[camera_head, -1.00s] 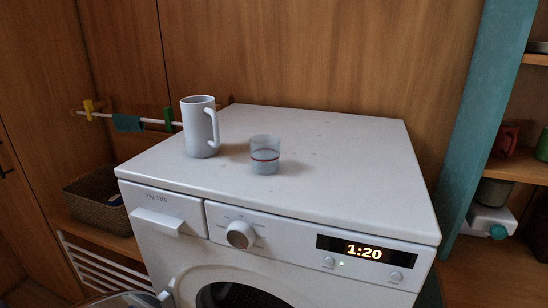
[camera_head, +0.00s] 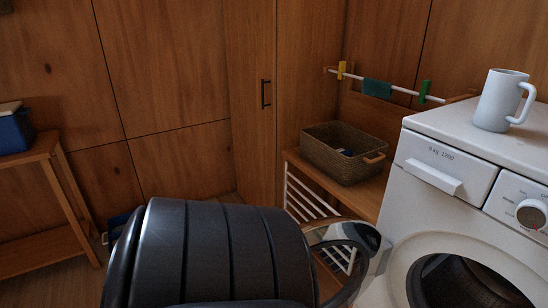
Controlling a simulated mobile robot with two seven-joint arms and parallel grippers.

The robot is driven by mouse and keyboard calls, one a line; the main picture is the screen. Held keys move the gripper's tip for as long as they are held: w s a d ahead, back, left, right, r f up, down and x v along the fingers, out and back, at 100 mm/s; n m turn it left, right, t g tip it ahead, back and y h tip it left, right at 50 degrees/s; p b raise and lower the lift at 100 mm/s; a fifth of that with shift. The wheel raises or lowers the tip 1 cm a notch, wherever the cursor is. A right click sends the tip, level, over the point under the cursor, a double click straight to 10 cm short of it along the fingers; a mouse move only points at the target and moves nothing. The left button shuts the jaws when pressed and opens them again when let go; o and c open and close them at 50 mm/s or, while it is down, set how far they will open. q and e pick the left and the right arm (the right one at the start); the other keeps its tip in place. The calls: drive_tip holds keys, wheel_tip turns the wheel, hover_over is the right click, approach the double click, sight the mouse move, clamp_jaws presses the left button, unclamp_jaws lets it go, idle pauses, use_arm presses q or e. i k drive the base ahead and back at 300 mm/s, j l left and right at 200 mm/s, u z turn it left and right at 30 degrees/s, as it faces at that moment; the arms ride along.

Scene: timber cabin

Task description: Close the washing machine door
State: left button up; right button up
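The white washing machine (camera_head: 440,215) stands at the right, cut off by the picture's edge. Its round door (camera_head: 366,236), with a shiny rim, is swung open to the left of the drum opening (camera_head: 465,285). The opening is uncovered and dark inside. A large black ribbed part of my own body fills the bottom centre close to the camera and hides the door's left and lower part. Neither of my grippers shows in this view.
A white mug (camera_head: 498,100) stands on the machine's top. A wicker basket (camera_head: 340,155) sits on a wooden shelf left of the machine, below a rail (camera_head: 400,91) with pegs and a cloth. A wooden side table (camera_head: 45,150) with a blue box (camera_head: 14,132) is at far left.

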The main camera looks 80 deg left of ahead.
sight(323, 232)
drive_tip(key=k+j+z, duration=0.1)
drive_tip(key=j, duration=0.35)
drive_tip(key=k+j+z, duration=0.1)
drive_tip(key=k+j, duration=0.2)
drive_tip(key=k+j+z, duration=0.1)
drive_tip(key=k+j, duration=0.15)
drive_tip(key=j, duration=0.25)
drive_tip(key=k+j, duration=0.25)
drive_tip(key=j, duration=0.15)
drive_tip(key=z, duration=0.05)
